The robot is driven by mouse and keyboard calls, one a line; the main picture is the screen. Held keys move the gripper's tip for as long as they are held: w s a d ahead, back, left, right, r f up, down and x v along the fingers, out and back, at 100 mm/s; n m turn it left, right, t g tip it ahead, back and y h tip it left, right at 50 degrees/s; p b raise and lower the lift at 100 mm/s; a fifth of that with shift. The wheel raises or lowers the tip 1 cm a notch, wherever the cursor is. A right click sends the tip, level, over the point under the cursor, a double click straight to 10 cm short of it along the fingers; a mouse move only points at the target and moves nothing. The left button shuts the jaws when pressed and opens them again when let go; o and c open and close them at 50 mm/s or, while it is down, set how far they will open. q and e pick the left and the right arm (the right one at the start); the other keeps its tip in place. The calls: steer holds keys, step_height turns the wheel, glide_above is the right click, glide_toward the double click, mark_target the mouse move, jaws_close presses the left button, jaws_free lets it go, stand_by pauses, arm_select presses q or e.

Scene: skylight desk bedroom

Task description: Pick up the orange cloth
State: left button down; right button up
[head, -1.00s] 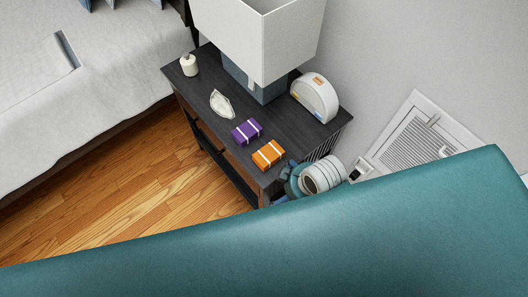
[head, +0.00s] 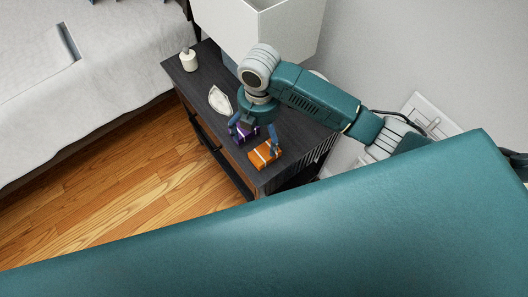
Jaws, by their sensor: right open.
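The orange cloth (head: 262,156) is a small folded block with a white band, lying on the dark nightstand (head: 208,75) near its front right corner. My right gripper (head: 254,138) is open above the nightstand, fingers pointing down. One finger is over the purple folded cloth (head: 243,137), and the other is at the upper right of the orange cloth; I cannot tell if it touches. The gripper partly hides both cloths. My left gripper is out of view.
A white boat-shaped dish (head: 220,101) and a small white bottle (head: 189,61) stand left of the gripper. A lamp with a white shade (head: 290,30) stands behind. The bed (head: 110,70) is at left, with wooden floor (head: 130,190) between.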

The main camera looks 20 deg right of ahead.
steer(key=shift+w+d+f, duration=0.1)
steer(key=shift+d+f, duration=0.15)
steer(key=shift+d, duration=0.05)
glide_above(262, 149)
step_height(262, 149, down, 4)
steer(key=shift+a+f, duration=0.15)
steer(key=shift+f, duration=0.05)
steer(key=f+p, duration=0.1)
steer(key=f, duration=0.3)
steer(key=shift+d, duration=0.2)
steer(key=shift+f+p, duration=0.3)
steer(key=shift+f, duration=0.4)
steer(key=c, duration=1.2)
